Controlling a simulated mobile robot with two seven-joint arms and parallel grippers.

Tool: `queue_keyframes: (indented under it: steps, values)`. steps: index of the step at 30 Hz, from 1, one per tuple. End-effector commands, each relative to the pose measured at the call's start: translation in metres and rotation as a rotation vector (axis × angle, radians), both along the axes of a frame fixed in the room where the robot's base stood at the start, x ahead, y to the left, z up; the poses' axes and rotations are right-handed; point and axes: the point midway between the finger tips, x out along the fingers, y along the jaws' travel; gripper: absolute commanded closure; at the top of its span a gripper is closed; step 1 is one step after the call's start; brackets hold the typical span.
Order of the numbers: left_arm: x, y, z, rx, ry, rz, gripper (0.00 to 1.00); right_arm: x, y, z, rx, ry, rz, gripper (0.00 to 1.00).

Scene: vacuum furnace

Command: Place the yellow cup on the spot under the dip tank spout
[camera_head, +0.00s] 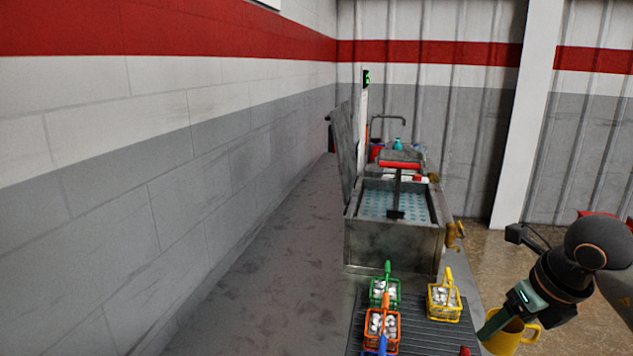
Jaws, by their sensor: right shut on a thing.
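The yellow cup (510,340) is at the bottom right, with its handle on the right. My right gripper (492,326) is shut on it at its left side, and the cup's bottom is cut off by the frame. The grey metal dip tank (392,247) stands in the middle, with its lid raised on the left and a perforated bluish floor inside. A brass-coloured spout (455,236) sticks out of its right side, beyond and left of the cup. The spot under the spout cannot be made out. My left gripper is not in view.
Wire baskets of whitish pieces, green (378,291), orange (373,331) and yellow (457,303), stand on a ribbed dark rack (425,338) before the tank. A blue handle shows at the bottom. A wall runs along the left; brown floor is open at right.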

Motion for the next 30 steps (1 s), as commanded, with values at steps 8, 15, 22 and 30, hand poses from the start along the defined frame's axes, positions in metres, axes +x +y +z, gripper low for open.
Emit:
queue_keyframes:
  steps: [8, 15, 22, 30]
  values:
    - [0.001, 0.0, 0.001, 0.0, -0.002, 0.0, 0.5, 0.003, 0.039, -0.002, 0.003, -0.001, 0.072, 0.97]
    - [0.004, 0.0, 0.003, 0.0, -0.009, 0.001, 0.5, 0.003, 0.096, -0.001, 0.003, -0.002, 0.177, 0.97]
    - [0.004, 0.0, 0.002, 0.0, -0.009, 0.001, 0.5, -0.005, 0.117, -0.01, 0.001, 0.001, 0.403, 0.97]
    - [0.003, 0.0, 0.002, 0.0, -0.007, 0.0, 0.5, -0.021, 0.133, -0.026, 0.002, 0.003, 0.85, 0.97]
